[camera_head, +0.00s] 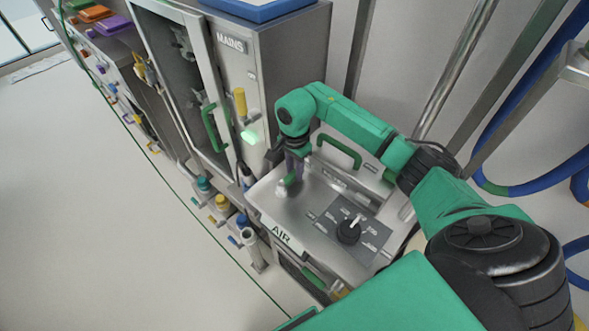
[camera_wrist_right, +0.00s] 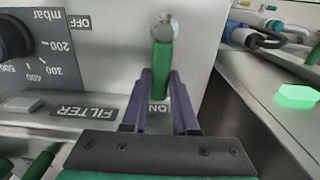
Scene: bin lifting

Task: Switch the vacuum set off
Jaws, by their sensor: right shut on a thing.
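The vacuum set is a grey metal box (camera_head: 310,215) with a black dial (camera_head: 349,230) on its top; an "AIR" label is on the front. In the right wrist view a small green lever (camera_wrist_right: 162,65) with a round silver end stands on the box. In the head view my right gripper (camera_head: 294,168) is over the box's left part. My left gripper is not in view.
The tall "MAINS" cabinet (camera_head: 285,60) stands close on the left, with a lit green button (camera_head: 249,137) and a yellow handle. A green handle (camera_head: 339,152) rises behind the dial. Metal posts and blue hoses are on the right. Open floor (camera_head: 90,220) lies left.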

